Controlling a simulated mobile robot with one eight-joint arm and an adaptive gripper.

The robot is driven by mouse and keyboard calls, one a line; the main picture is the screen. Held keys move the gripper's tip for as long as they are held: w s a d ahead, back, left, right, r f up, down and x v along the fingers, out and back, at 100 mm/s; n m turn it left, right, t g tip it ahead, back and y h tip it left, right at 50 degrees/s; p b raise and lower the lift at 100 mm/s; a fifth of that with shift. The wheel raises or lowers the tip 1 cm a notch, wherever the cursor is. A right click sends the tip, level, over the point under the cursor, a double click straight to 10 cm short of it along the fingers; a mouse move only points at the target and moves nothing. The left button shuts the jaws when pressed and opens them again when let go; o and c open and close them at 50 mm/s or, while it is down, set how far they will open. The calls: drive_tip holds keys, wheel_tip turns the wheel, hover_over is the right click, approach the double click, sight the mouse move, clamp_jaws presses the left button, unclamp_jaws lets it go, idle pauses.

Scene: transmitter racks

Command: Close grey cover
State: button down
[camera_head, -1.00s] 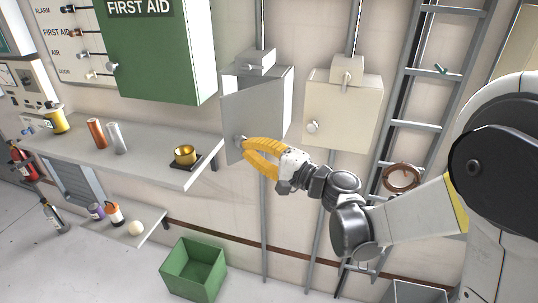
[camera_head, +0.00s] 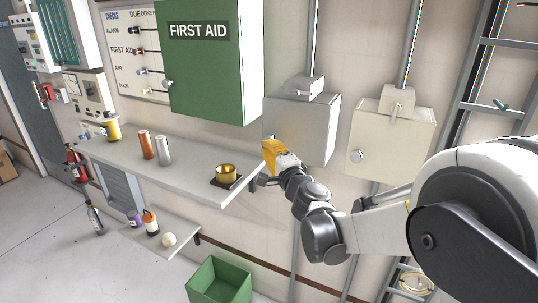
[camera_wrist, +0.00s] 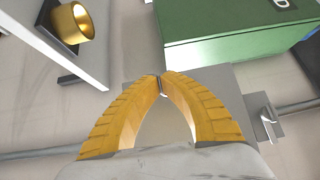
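The grey cover (camera_head: 298,125) is on the front of a grey wall box (camera_head: 330,110) in the head view. It looks nearly or fully flush with the box; a small gap cannot be ruled out. My gripper (camera_head: 267,147), with yellow fingers, is at the cover's lower left edge. In the wrist view the fingertips of my gripper (camera_wrist: 162,84) come together around a small metallic piece, which looks like the cover's knob. The fingers hide most of the knob. The grey box (camera_wrist: 212,76) shows behind the fingers there.
A green first aid cabinet (camera_head: 205,70) hangs at upper left of the box. A shelf (camera_head: 195,178) with a gold cup (camera_head: 226,173) juts out close left of my gripper. A cream box (camera_head: 392,140) is to the right. A green bin (camera_head: 218,282) stands below.

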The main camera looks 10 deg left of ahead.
drive_tip(key=shift+w+a, duration=0.15)
drive_tip(key=shift+w, duration=0.9)
